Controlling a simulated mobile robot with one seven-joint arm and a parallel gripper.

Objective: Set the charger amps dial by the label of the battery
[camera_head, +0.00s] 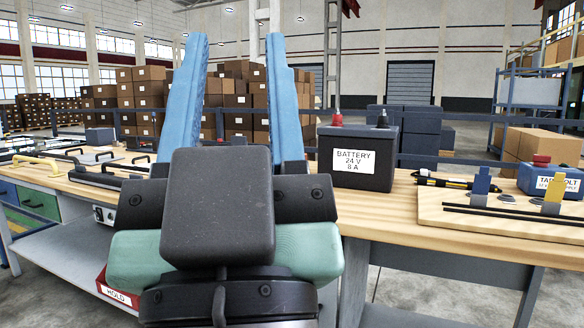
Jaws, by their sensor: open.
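The battery (358,184) is a dark box standing on the wooden bench, right of my gripper. Its white label reads "BATTERY 24 V 8 A". A red terminal and a black terminal show on its top. My gripper (235,45) fills the middle of the view, its two long blue fingers spread wide and pointing up and away. Nothing shows between the fingers except stacked boxes far behind. I see no charger or amps dial; my gripper's body hides the middle part of the bench.
The wooden bench (395,213) runs across the view.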

